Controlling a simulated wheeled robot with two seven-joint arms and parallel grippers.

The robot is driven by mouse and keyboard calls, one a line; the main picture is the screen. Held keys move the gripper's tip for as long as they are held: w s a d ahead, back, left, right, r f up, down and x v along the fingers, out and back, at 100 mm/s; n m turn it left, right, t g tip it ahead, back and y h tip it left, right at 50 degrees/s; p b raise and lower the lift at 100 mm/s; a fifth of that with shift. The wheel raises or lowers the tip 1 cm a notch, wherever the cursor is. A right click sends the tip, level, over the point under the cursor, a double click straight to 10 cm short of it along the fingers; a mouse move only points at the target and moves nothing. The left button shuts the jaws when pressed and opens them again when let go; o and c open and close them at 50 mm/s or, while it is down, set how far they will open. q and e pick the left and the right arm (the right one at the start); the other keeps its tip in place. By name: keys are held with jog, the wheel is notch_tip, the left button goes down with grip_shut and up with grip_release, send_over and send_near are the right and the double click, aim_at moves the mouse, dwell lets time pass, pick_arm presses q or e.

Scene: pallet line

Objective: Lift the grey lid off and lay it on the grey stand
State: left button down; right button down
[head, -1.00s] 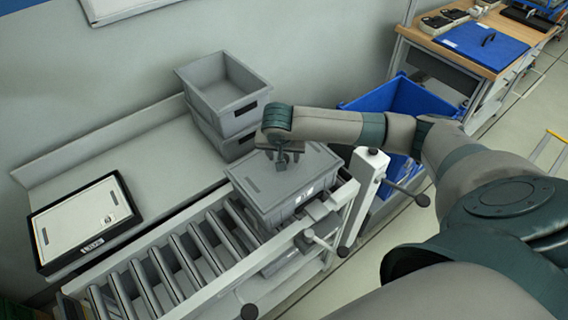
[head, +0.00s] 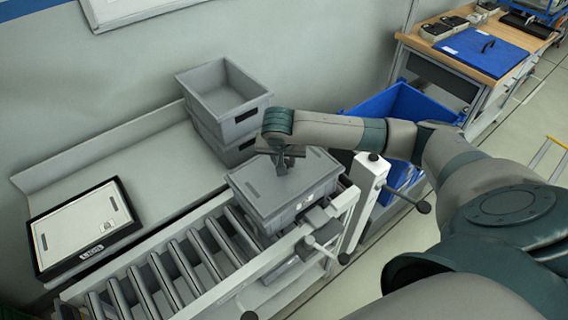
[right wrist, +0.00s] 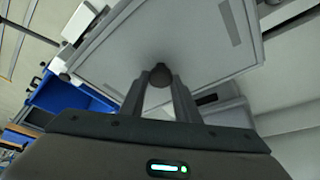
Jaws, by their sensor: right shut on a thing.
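The grey lid (head: 265,177) sits on a grey crate (head: 283,217) on the roller conveyor, and I see no clear gap between them. My right gripper (head: 283,165) reaches down to the middle of the lid. In the right wrist view, the gripper (right wrist: 160,78) is shut on the lid's dark round knob (right wrist: 159,74), with the lid (right wrist: 185,45) filling the view beyond the fingers. A flat, pale panel with a black rim (head: 85,226) lies on the grey bench at left; I cannot tell whether it is the stand. My left gripper is out of view.
Stacked open grey bins (head: 222,95) stand just behind the lidded crate. The conveyor rollers (head: 170,270) are bare toward the front left. A white post with a black-knobbed handle (head: 366,200) stands close at right, beside a blue bin (head: 395,105). The grey bench (head: 160,170) has free room.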

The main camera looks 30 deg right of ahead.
jog(key=shift+r, duration=0.4)
notch_tip(320, 180, up, 2)
jog(key=shift+r+b, duration=0.2)
jog(key=shift+b, duration=0.75)
jog(key=d+r+b, duration=0.4)
jog(key=d+r, duration=0.3)
jog(key=d, duration=0.4)
jog(key=shift+d+r+b, duration=0.15)
jog(key=shift+d+b, duration=0.15)
jog(key=shift+d, duration=0.05)
jog(key=shift+a, duration=0.1)
